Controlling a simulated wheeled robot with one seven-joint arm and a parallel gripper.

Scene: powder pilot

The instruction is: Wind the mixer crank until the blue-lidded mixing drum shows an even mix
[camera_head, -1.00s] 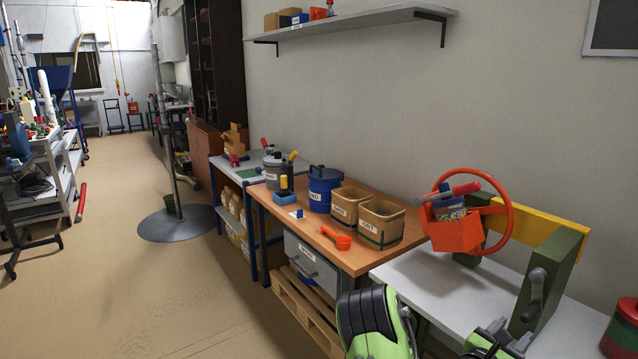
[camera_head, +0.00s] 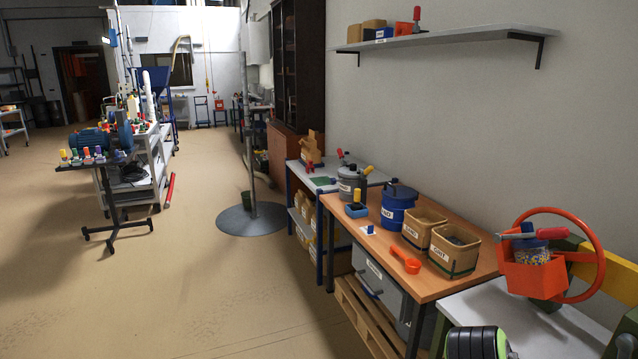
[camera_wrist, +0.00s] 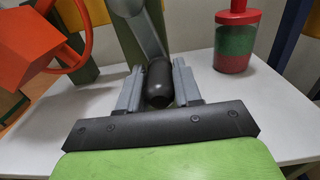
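The blue-lidded mixing drum (camera_head: 532,254) sits in an orange holder (camera_head: 529,279) inside an orange ring at the right in the head view. Its clear wall shows mixed yellow, blue and pale specks; how even they are is too small to tell. A red-handled clamp lies across its lid. In the wrist view, the mixer crank's black handle (camera_wrist: 159,84) stands between the two grey fingers of my gripper (camera_wrist: 158,88), which appear closed on both its sides. The grey crank arm (camera_wrist: 143,32) runs up from it beside a green post.
A red-lidded jar (camera_wrist: 236,45) with green and red layers stands right of the crank on the white tabletop (camera_wrist: 218,95). A wooden table (camera_head: 442,286) with bins and a blue tub (camera_head: 398,207) lies left of the mixer. Open floor is at left.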

